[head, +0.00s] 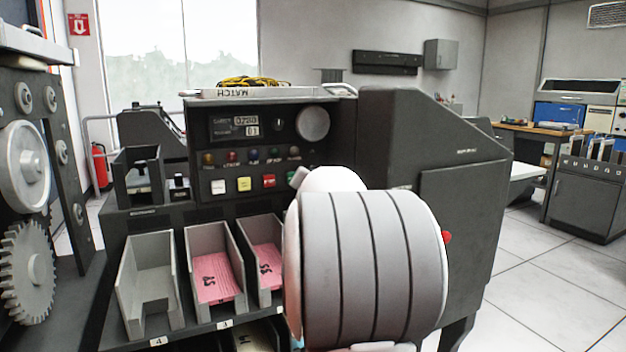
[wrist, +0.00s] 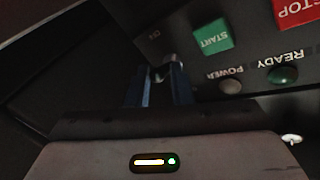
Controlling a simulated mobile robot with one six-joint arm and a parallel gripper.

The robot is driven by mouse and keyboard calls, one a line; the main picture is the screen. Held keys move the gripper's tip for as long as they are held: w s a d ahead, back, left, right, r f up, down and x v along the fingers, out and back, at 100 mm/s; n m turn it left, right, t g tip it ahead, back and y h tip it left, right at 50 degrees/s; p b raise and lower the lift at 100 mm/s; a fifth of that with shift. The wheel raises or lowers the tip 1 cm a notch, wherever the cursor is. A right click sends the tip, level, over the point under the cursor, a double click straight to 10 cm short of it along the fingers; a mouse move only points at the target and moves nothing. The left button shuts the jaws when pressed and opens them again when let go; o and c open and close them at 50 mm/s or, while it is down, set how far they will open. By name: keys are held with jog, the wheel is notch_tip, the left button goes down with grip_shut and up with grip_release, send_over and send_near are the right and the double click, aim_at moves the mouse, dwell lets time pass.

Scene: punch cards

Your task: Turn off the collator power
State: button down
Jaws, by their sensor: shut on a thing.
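The dark grey collator (head: 340,104) stands in the middle of the head view, with lamps, dials and coloured buttons on its panel. My arm covers the right end of that panel, and my gripper is hidden there. In the wrist view my gripper (wrist: 166,74) has its two blue fingers at the panel, shut on a small metal power switch (wrist: 173,58). The lettering ON shows beside it, upside down. The lamp marked POWER (wrist: 231,88) looks grey and unlit. Whether the switch is at on or off cannot be told.
Near the switch are the green START button (wrist: 213,37), the red STOP button (wrist: 297,10) and the dark green READY lamp (wrist: 283,75). Card pockets (head: 150,275) line the collator's front, two holding pink cards (head: 217,277). Open floor (head: 555,290) lies to the right.

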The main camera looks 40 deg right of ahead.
jog(key=shift+w+a, duration=0.1)
jog(key=shift+w, duration=0.05)
dwell(0.3)
jog(key=c, duration=1.7)
grip_release()
jog(key=shift+o, duration=0.6)
jog(key=shift+w+f, duration=0.15)
jog(key=shift+w, duration=0.05)
jog(key=shift+s, duration=0.1)
jog(key=shift+p+v, duration=1.1)
jog(key=shift+v, duration=2.8)
